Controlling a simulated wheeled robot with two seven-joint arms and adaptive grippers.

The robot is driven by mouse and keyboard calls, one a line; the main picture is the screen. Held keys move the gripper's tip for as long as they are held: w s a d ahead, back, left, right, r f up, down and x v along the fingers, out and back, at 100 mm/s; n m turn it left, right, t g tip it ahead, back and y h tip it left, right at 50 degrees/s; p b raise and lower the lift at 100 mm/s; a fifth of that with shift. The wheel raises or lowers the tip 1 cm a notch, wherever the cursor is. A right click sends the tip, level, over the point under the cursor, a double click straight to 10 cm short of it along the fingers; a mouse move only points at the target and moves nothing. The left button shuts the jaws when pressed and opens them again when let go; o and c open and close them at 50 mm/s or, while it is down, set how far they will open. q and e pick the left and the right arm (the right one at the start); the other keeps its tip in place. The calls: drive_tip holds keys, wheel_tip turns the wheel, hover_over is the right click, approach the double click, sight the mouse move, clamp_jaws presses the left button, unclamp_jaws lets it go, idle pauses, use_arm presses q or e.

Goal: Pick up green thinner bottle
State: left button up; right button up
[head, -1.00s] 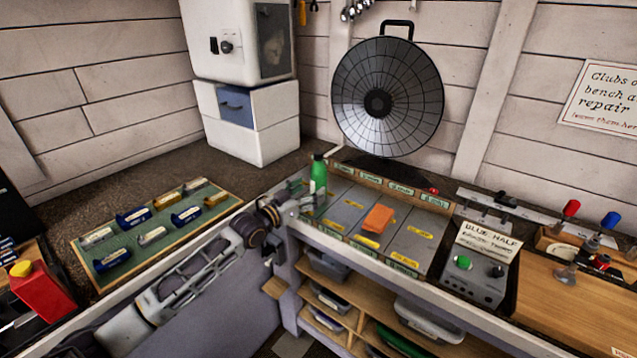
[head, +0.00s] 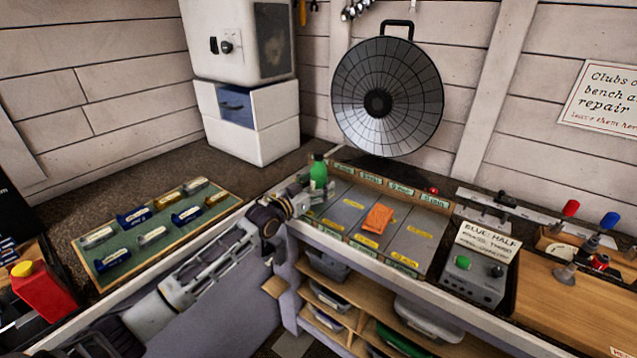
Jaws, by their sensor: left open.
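The green thinner bottle (head: 318,172) stands upright at the left end of the labelled bench tray, near the inner corner of the bench. My left gripper (head: 312,191) is open just in front of and slightly left of the bottle, at its lower part. The gripper and bottle overlap in the picture, and I cannot tell whether the fingers are around it or touching it. The bottle's base is partly hidden. My right gripper is not in view.
An orange cloth (head: 377,219) lies on the grey tray (head: 345,208) with yellow labels. A green board (head: 170,240) with several small labelled items lies left. A control box (head: 478,270) stands right. A red container (head: 44,290) is at far left. Shelves sit below the tray.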

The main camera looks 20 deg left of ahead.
sight(316, 158)
use_arm(q)
drive_tip(key=c, duration=1.1)
drive_tip(key=shift+r, duration=0.1)
drive_tip(key=shift+c, duration=0.2)
drive_tip(key=shift+r, duration=4.9)
